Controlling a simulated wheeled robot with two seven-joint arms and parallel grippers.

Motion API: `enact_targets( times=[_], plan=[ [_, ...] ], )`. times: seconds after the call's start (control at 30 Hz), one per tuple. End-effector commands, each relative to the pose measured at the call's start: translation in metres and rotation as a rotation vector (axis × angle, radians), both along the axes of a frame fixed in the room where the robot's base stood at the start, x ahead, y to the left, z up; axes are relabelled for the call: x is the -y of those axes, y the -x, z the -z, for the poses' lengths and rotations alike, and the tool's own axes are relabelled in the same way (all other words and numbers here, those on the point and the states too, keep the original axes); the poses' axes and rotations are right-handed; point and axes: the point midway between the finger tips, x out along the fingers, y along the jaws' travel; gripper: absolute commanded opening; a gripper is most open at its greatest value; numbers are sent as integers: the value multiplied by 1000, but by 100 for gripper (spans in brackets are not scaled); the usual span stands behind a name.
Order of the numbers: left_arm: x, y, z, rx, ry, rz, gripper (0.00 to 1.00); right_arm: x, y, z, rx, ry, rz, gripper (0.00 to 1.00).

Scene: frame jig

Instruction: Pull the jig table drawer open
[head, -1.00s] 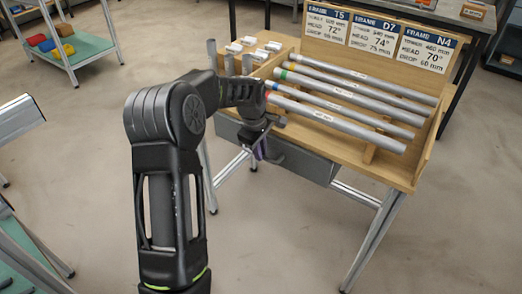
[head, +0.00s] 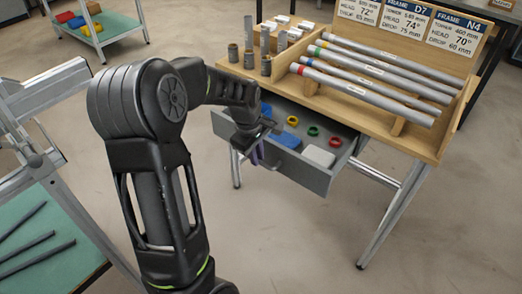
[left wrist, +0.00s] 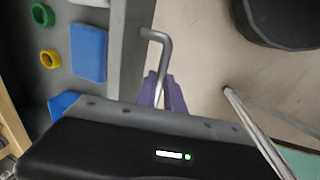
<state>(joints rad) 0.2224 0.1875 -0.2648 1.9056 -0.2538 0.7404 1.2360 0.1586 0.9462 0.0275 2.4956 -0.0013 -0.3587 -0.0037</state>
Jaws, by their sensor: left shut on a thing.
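The grey drawer (head: 318,176) of the wooden jig table (head: 437,145) is pulled out in the head view. It holds blue blocks, green and red rings, a yellow ring and a white box. My left gripper (head: 255,153) is at the drawer front, shut on the handle. In the left wrist view the bent metal handle (left wrist: 163,42) stands out from the drawer front (left wrist: 127,60), and purple fingertips (left wrist: 165,95) close around its bar. The gripper's body hides part of the drawer. My right gripper is not in view.
Several tubes (head: 375,75) lie on the tabletop rack beside short metal pieces (head: 250,58). Frame cards (head: 405,20) stand behind. A metal-framed stand with a green shelf (head: 40,235) is at the left. Floor is clear in front of the drawer.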

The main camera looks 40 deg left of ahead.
Motion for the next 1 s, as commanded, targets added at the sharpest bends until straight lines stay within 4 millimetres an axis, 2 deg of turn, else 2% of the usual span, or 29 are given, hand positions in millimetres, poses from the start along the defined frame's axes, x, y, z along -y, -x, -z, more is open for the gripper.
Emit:
enact_targets(
  times=[0.43,0.47,0.7,1.0],
  plan=[
    [0,3,-1,3,-1,0,0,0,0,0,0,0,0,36],
    [0,3,-1,3,-1,0,14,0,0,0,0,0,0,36],
    [0,3,-1,2,-1,0,34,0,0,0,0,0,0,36],
    [0,3,-2,2,-1,0,34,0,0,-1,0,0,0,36]
  ],
)
